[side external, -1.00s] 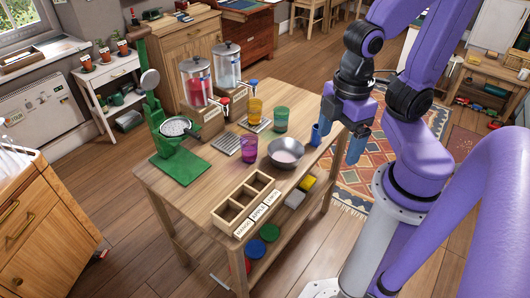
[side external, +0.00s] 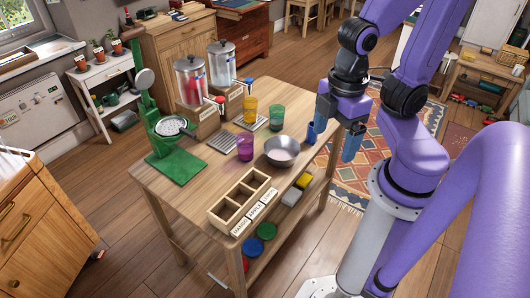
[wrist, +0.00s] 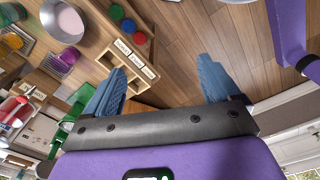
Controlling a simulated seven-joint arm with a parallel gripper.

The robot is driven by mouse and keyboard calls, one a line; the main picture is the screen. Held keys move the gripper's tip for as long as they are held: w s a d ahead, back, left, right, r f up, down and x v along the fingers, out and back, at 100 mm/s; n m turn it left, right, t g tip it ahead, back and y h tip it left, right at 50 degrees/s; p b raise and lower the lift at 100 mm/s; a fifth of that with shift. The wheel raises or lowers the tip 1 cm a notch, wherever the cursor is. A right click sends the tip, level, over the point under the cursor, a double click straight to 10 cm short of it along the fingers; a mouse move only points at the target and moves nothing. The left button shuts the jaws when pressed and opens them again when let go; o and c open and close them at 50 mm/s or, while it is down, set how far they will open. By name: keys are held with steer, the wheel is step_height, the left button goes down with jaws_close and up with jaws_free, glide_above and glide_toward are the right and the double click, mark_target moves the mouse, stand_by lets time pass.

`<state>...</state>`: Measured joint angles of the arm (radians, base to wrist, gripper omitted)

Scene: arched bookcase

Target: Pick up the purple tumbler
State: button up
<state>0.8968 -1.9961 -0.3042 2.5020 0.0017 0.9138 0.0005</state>
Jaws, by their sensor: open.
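The purple tumbler (side external: 245,147) stands upright on the wooden table, left of the metal bowl (side external: 282,151). In the wrist view the purple tumbler (wrist: 66,57) shows at the left edge area, below the bowl (wrist: 64,20). My gripper (side external: 336,138) is open and empty, with blue fingers pointing down near the table's right side. It is well apart from the tumbler, with the bowl between them. In the wrist view my gripper (wrist: 165,80) shows its two fingers wide apart with nothing between them.
A yellow tumbler (side external: 250,109) and a green tumbler (side external: 277,118) stand behind the purple one. A labelled wooden compartment box (side external: 238,203) sits at the table's front.

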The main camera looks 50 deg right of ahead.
steer(key=w+a+f+g+h, duration=0.1)
steer(key=w+a+f+h, duration=0.3)
steer(key=w, duration=0.6)
steer(key=w+a+f+h, duration=0.2)
steer(key=w+a, duration=0.3)
steer(key=w, duration=0.4)
steer(key=n+h, duration=0.5)
steer(key=h, duration=0.3)
glide_toward(240, 153)
steer(key=shift+g, duration=0.3)
steer(key=v, duration=0.6)
steer(key=shift+d+f, duration=0.1)
steer(key=shift+d, duration=0.05)
steer(key=x, duration=1.7)
steer(key=shift+w+d+f, duration=0.1)
steer(key=shift+w+f, duration=0.05)
steer(key=shift+w, duration=0.1)
